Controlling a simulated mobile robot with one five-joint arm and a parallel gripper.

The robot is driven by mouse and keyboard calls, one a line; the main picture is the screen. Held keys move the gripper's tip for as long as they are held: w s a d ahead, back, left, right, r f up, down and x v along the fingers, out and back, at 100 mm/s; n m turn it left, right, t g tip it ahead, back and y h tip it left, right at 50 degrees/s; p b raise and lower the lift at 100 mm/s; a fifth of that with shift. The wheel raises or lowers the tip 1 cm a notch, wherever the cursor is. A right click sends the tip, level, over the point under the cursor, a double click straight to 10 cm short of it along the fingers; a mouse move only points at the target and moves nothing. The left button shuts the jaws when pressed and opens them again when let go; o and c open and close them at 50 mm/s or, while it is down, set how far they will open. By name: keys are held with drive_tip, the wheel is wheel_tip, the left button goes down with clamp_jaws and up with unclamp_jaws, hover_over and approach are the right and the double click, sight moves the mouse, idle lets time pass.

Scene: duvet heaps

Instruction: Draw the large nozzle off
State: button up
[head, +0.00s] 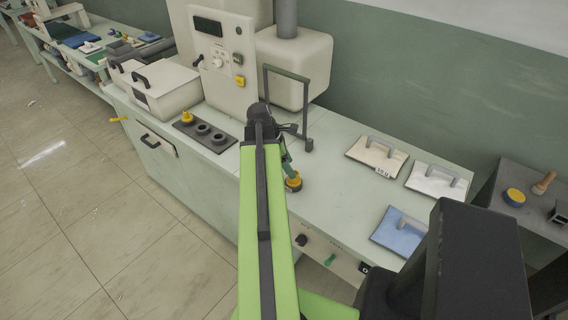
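A dark-green piece with a yellow band (293,183) is at the front edge of the bench, partly behind my arm. It may be the large nozzle, but I cannot be sure. A dark rack (212,143) lies on the bench to the left. A yellow nozzle-like piece (187,118) stands at its left end, with two dark round sockets or rings beside it. My gripper (288,150) is above and close to the dark-green piece. My own arm hides much of it, so I cannot tell whether its fingers touch the piece or are closed.
A pale machine (222,75) with a dark handle frame (287,72) stands behind. A white lidded box (165,88) is to its left. Handled pads in cream (376,152), white (425,182) and blue (385,238) lie right. A grey side table (500,205) holds a yellow-topped tin.

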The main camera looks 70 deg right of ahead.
drive_tip(key=b+x, duration=0.4)
drive_tip(key=x, duration=0.2)
clamp_jaws()
idle(0.3)
